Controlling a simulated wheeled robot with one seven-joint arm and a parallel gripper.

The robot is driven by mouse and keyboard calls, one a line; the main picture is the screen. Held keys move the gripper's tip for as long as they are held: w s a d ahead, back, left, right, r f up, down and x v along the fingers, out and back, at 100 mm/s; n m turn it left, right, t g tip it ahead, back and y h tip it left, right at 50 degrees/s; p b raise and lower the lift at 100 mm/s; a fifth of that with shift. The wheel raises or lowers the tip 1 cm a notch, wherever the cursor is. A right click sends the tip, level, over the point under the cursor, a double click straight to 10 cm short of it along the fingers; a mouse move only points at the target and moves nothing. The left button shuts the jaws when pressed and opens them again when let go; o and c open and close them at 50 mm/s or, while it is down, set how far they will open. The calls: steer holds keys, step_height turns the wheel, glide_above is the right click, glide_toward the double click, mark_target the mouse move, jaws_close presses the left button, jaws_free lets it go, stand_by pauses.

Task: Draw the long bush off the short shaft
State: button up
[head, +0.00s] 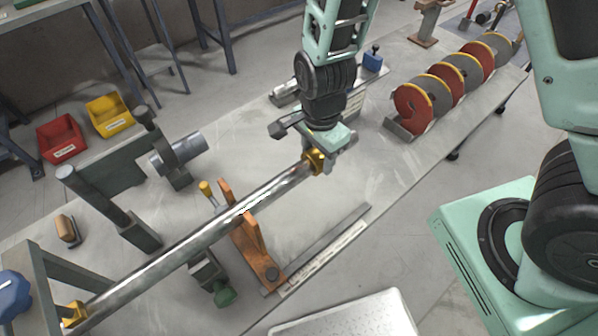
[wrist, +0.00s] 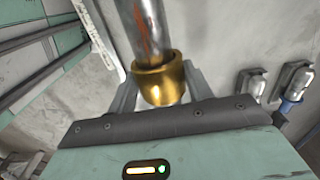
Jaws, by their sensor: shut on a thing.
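A long steel shaft (head: 205,232) runs across the bench from lower left to the middle and rests on an orange V-support (head: 243,232). A brass bush (head: 316,160) sits around its right end. In the wrist view the same bush (wrist: 160,83) encircles the end of the streaked shaft (wrist: 146,30). My gripper (head: 322,163) is shut on this bush, one finger on each side of it in the wrist view (wrist: 160,88). A second brass piece (head: 75,313) is at the shaft's lower-left end. I cannot tell which bush is the long one.
Red and grey auger discs (head: 425,98) line the back right. Small steel parts (head: 285,92) and a blue block (head: 373,60) lie behind my gripper. A flat bar (head: 325,245) lies front right of the support.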

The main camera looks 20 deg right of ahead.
steer(key=w+d, duration=0.3)
steer(key=d, duration=0.4)
steer(key=w+d+b, duration=0.1)
steer(key=w+d, duration=0.2)
steer(key=d, duration=0.4)
steer(key=shift+d, duration=0.2)
stand_by(1.9)
